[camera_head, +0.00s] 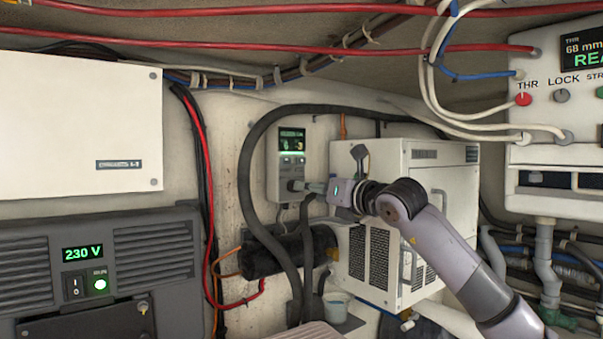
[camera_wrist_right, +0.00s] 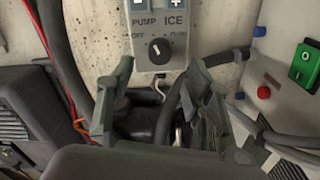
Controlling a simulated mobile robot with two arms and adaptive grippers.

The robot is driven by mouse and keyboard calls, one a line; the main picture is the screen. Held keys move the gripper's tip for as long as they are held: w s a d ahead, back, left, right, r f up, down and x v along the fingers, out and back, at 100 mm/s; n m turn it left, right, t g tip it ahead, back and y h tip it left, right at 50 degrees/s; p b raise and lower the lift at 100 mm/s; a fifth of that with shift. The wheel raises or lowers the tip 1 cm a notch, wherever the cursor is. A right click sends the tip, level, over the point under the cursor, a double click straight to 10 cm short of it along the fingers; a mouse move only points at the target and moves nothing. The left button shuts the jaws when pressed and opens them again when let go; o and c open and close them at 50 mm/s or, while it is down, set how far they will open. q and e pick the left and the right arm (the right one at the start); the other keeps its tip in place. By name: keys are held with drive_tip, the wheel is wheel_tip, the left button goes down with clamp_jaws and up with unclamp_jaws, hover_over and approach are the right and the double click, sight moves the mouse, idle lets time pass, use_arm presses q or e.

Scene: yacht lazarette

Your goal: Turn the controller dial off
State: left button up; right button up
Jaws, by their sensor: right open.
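The controller (camera_head: 272,165) is a narrow grey box on the back wall, with a lit green display (camera_head: 292,140). In the right wrist view the lower part of the controller (camera_wrist_right: 178,22) shows the round black dial (camera_wrist_right: 158,50), with the words PUMP, ICE, OFF and FLUSH around it. A small light mark on the dial points roughly up, perhaps slightly left; its exact setting is hard to tell. My right gripper (camera_wrist_right: 160,78) is open and empty, its fingers spread either side below the dial, apart from it. In the head view the right gripper (camera_head: 302,187) covers the dial.
A thick dark hose (camera_head: 243,165) loops around the controller. A white box unit (camera_head: 460,190) with vents stands close to the right of it. A grey 230 V unit (camera_head: 90,270) and a white panel (camera_head: 75,130) are on the left. Red cables (camera_head: 250,47) run above.

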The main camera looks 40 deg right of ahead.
use_arm(q)
drive_tip(key=r+p, duration=0.2)
drive_tip(key=r, duration=0.1)
drive_tip(key=shift+w, duration=0.2)
use_arm(e)
drive_tip(key=w, duration=0.5)
drive_tip(key=shift+d, duration=0.3)
use_arm(q)
drive_tip(key=shift+s, duration=0.1)
use_arm(e)
drive_tip(key=shift+s, duration=0.15)
drive_tip(key=shift+c, duration=0.6)
clamp_jaws()
